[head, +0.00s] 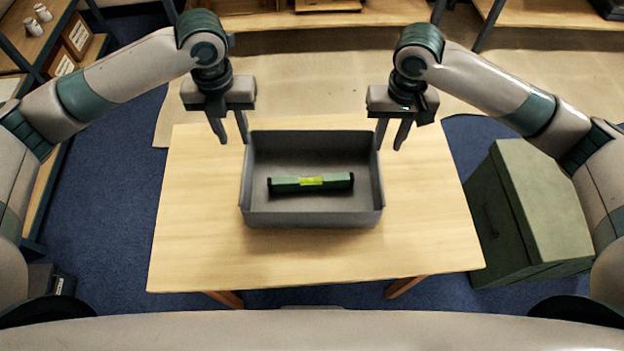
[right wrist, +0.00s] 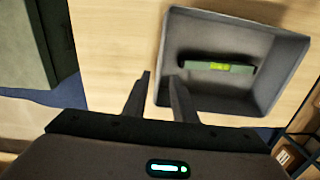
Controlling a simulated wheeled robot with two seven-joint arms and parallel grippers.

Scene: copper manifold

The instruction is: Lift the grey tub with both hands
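The grey tub (head: 312,219) sits upright on the wooden table in the head view. A green level with a yellow middle (head: 311,182) lies inside it. My left gripper (head: 233,140) is open and empty above the tub's far left corner. My right gripper (head: 391,146) is open and empty near the tub's far right corner. In the right wrist view, the fingers of my right gripper (right wrist: 160,80) point toward the side wall of the tub (right wrist: 168,60), and the level (right wrist: 218,67) shows inside. I cannot tell whether a finger touches the tub.
The wooden table (head: 430,230) is clear around the tub. A green case (head: 535,215) stands on the floor to the right. A shelf with white cans (head: 35,25) and boxes is at the upper left. Another wooden shelf (head: 540,14) stands at the back.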

